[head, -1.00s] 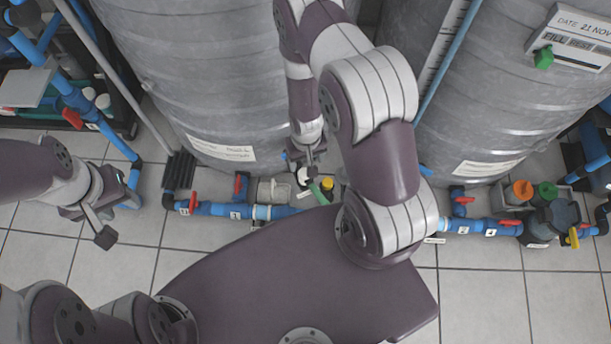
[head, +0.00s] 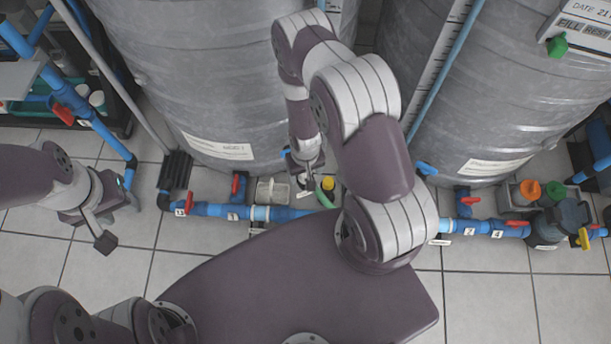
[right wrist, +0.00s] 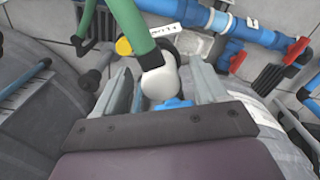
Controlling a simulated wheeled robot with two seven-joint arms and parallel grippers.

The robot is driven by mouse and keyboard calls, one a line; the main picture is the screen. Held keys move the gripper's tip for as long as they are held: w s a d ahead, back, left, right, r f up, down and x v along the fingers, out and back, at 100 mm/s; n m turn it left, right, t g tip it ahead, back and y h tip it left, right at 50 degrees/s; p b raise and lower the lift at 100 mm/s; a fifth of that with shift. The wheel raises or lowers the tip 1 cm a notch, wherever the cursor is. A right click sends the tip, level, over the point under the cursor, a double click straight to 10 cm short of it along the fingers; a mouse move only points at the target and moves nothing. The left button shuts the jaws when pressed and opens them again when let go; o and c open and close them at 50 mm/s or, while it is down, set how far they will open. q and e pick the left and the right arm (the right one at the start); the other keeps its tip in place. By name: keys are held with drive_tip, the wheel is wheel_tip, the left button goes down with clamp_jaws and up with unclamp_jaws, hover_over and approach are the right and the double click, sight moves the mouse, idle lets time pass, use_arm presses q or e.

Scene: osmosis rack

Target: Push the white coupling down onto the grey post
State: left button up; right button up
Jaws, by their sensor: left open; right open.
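A white coupling (right wrist: 160,82) shows in the right wrist view, with a green hose (right wrist: 140,32) running up from it. My right gripper (right wrist: 165,90) is open, with one finger on each side of the coupling; I cannot tell whether they touch it. A small blue part shows just below the coupling. I cannot make out the grey post. In the head view my right gripper (head: 306,178) is low in front of the left tank and mostly covers the coupling. My left gripper (head: 118,222) is open and empty above the floor at the left.
A blue pipe (head: 210,209) with red-handled valves runs along the floor beside the grey tanks (head: 200,80). A yellow knob (head: 328,183) and a clear box (head: 271,190) stand close to my right gripper. Tiled floor (head: 500,300) is open at the front right.

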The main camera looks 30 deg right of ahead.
drive_tip(key=shift+f, duration=0.7)
drive_tip(key=c, duration=1)
drive_tip(key=shift+r, duration=0.1)
drive_tip(key=shift+c, duration=0.2)
